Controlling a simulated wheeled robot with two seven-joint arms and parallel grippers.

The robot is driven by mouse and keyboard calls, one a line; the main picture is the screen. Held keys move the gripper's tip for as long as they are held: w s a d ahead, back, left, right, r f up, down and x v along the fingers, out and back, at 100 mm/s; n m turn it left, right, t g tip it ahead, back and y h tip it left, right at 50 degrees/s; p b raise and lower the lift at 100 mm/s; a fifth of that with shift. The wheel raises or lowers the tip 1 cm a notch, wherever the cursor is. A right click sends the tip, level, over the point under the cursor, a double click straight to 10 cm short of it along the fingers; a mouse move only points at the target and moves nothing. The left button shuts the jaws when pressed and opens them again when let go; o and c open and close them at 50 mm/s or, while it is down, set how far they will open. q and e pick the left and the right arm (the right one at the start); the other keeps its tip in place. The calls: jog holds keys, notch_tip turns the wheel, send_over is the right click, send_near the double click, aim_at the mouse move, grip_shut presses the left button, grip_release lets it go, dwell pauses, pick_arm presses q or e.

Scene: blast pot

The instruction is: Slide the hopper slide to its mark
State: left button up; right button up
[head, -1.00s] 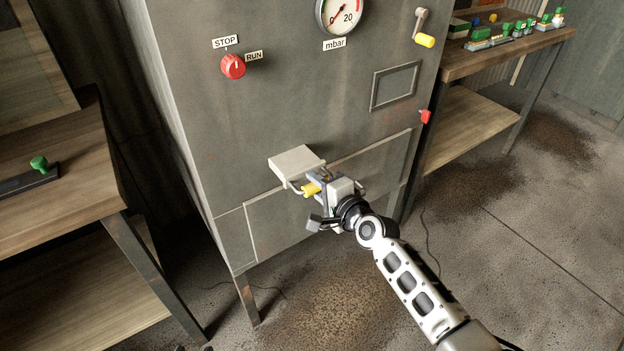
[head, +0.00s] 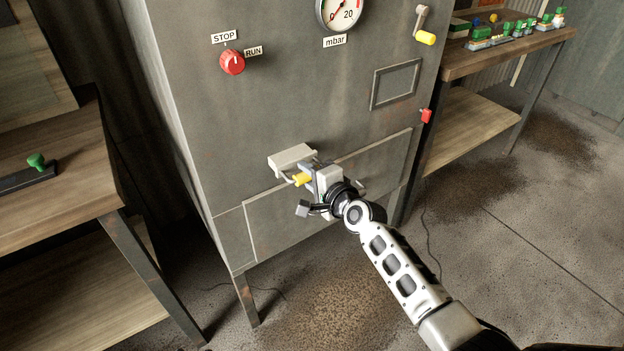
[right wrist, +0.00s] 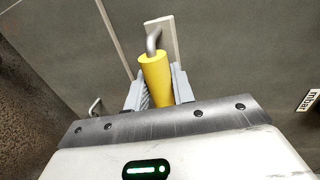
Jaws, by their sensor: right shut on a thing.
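The hopper slide (head: 290,155) is a pale flat plate sticking out of the front of the grey cabinet, low down. A bent metal bar with a yellow handle (head: 301,180) is at its front. My right gripper (head: 308,178) is shut on this handle. In the right wrist view the yellow handle (right wrist: 156,78) stands between the two grey fingers, with the metal bar bending away from its end. I cannot make out a mark on the slide. My left gripper is not in view.
The cabinet (head: 225,150) carries a red STOP/RUN knob (head: 232,62), a gauge (head: 340,12), a yellow-handled crank (head: 425,36) and a small red part (head: 426,116). Wooden benches stand at left (head: 60,210) and right (head: 480,60). Floor in front is open.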

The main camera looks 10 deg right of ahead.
jog(key=shift+r+b+x, duration=0.15)
jog(key=shift+b+x, duration=0.3)
jog(key=shift+x, duration=0.4)
jog(key=shift+r+b+x, duration=0.2)
jog(key=shift+b+x, duration=0.2)
jog(key=shift+x, duration=0.45)
jog(key=o, duration=1.1)
jog(key=shift+c, duration=0.5)
jog(key=shift+p+v, duration=1)
jog(key=shift+v, duration=0.1)
jog(key=p+v, duration=0.2)
jog(key=v, duration=0.2)
jog(key=shift+s+d+r+p, duration=0.1)
jog(key=shift+s+d+p, duration=0.05)
jog(key=shift+s+p, duration=0.2)
